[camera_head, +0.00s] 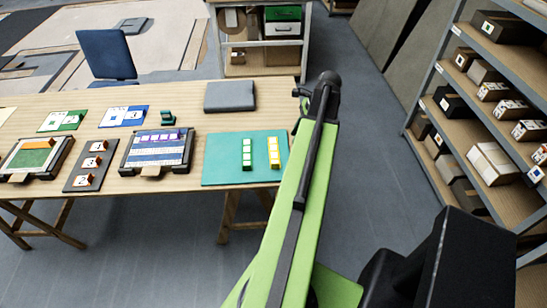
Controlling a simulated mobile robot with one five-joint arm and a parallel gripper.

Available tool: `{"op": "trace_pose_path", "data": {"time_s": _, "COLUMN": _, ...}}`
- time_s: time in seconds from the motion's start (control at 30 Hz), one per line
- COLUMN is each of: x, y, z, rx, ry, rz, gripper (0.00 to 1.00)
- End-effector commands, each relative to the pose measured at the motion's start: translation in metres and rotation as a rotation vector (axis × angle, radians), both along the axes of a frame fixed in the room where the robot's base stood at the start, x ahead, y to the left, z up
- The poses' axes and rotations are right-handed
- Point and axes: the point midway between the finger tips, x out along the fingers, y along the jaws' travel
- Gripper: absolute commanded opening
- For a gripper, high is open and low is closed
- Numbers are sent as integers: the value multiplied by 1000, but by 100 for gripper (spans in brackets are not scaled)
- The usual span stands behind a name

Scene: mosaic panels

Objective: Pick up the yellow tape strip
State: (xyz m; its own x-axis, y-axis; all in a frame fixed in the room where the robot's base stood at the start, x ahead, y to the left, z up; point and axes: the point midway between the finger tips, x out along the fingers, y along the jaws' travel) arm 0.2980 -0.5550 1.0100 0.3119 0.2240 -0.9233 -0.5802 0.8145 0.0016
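The yellow tape strip (274,153) stands out on the right part of a teal mat (220,172) at the table's right end. A green strip (247,154) lies to its left on the same mat, apart from it. My gripper (303,93) is at the far end of my green arm, beyond and to the right of the yellow strip, near the table's right edge. It is small and dark here, and I cannot tell whether its fingers are open or shut. The strip is in full view and nothing touches it.
A grey folded cloth or pad (230,96) lies behind the mat. Framed mosaic panels (158,150) and a dark tray with numbered blocks (91,165) lie to the left on the wooden table (205,105). Shelves with boxes (490,120) stand at right.

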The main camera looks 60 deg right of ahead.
Motion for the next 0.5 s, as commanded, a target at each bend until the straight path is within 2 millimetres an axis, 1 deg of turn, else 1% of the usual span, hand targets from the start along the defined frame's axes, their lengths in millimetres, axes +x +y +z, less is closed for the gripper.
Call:
{"op": "trace_pose_path", "data": {"time_s": 0.17, "x": 7, "y": 5, "z": -26, "rx": -2, "ry": 0, "rz": 3, "gripper": 31}}
{"op": "trace_pose_path", "data": {"time_s": 0.5, "x": 29, "y": 22, "z": -97, "rx": -2, "ry": 0, "rz": 5, "gripper": 31}}
